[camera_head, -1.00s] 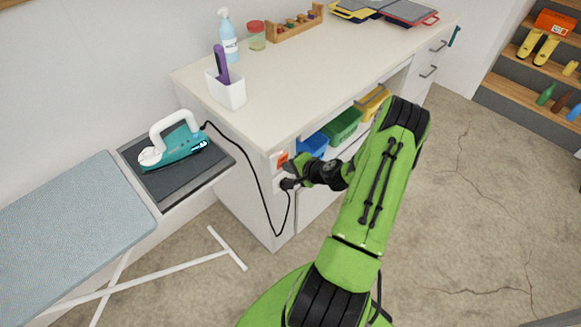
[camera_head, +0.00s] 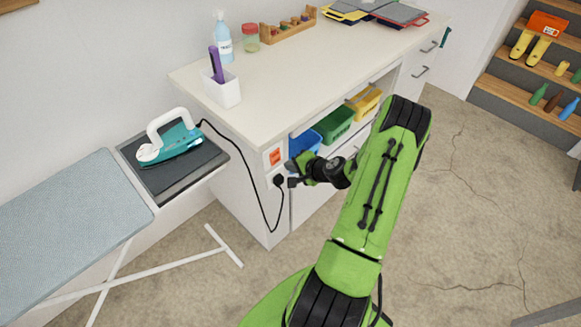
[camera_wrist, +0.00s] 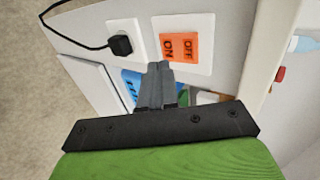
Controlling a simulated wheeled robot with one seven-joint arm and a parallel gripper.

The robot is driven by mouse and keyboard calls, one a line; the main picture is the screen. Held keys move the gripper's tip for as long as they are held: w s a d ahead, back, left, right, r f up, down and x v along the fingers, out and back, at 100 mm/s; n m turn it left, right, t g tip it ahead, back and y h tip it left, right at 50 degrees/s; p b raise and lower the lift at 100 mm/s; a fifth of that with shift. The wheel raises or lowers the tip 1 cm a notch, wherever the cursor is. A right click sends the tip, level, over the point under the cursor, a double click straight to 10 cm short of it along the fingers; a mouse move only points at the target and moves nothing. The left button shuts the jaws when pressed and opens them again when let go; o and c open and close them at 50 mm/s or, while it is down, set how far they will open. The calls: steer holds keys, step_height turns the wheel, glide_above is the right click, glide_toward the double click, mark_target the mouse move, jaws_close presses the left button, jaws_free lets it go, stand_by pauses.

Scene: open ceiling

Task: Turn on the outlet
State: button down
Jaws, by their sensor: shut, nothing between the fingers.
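The outlet switch (camera_head: 275,158) is an orange rocker on a white plate on the end face of the white desk. In the wrist view the orange switch (camera_wrist: 178,47) shows the words ON and OFF. Below it in the head view is the socket with a black plug (camera_head: 278,180), which also shows in the wrist view (camera_wrist: 121,45). My gripper (camera_head: 291,173) is shut and empty, just right of the switch and plug. In the wrist view its fingertips (camera_wrist: 160,68) appear at the lower left edge of the switch plate. I cannot tell whether they touch it.
A black cord runs from the plug to a teal iron (camera_head: 172,146) on the ironing board (camera_head: 75,235). Blue, green (camera_head: 334,124) and yellow bins sit in the desk's open shelf behind my gripper. The desk top (camera_head: 300,75) holds a white cup and bottles.

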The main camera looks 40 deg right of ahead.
steer(key=p+v, duration=0.1)
steer(key=v, duration=0.8)
steer(key=shift+s+r, duration=0.2)
